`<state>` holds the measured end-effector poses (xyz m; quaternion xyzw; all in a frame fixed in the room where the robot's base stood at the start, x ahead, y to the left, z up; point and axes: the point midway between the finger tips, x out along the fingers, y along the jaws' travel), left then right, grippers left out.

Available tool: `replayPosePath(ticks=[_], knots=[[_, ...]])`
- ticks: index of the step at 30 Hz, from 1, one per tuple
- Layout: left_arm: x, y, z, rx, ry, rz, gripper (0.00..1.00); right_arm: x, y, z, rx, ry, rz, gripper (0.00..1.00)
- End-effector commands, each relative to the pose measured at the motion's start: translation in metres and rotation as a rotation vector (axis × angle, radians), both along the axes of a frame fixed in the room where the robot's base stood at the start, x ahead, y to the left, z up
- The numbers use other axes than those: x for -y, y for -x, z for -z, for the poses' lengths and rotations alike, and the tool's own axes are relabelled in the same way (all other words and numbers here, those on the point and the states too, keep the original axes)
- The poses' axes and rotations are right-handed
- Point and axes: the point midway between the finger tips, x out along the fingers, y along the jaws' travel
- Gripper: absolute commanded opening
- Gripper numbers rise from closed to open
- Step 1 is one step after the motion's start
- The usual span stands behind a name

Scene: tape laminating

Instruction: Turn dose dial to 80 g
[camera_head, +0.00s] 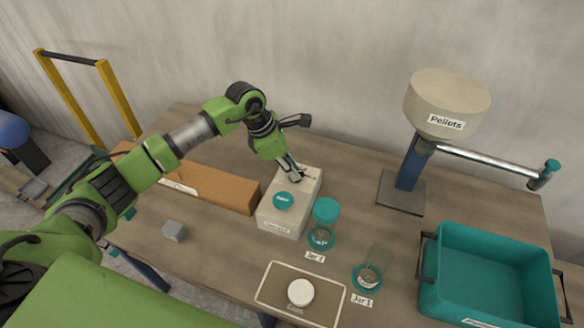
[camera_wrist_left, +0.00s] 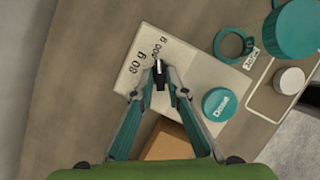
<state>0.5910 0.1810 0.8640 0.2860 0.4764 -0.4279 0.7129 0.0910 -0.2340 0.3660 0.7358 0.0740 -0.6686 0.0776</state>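The pale dispenser box (camera_head: 275,216) stands mid-table with a round teal Dose button (camera_head: 284,200) on top; the button also shows in the left wrist view (camera_wrist_left: 219,104). Its small black dose dial (camera_wrist_left: 159,76) is at the box's far end, beside the printed 80 g (camera_wrist_left: 138,62) and 100 g (camera_wrist_left: 160,47) marks. The dial's light pointer line is nearer the 100 g mark. My left gripper (camera_head: 298,178) comes down on the dial, and its fingertips (camera_wrist_left: 160,72) close in on the dial from both sides. The dial is mostly hidden in the head view. My right gripper is not in view.
Jar 2 (camera_head: 321,238), with a teal top, stands close right of the box, and Jar 1 (camera_head: 369,276) beyond it.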

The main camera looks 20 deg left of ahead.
Motion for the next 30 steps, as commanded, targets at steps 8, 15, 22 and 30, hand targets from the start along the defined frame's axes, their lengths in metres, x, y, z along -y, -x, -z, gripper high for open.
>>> replayPosePath(ticks=[8,15,22,30], knots=[[0.000,0.000,-0.001,0.000,0.000,-0.002,0.00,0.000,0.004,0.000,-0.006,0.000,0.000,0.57],[0.000,0.001,0.000,0.001,0.000,-0.053,0.00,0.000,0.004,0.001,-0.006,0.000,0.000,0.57],[0.001,0.002,0.000,0.002,0.000,-0.199,0.00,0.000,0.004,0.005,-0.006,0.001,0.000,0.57],[0.004,0.004,0.001,0.005,0.001,-0.446,0.00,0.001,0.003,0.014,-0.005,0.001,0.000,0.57]])
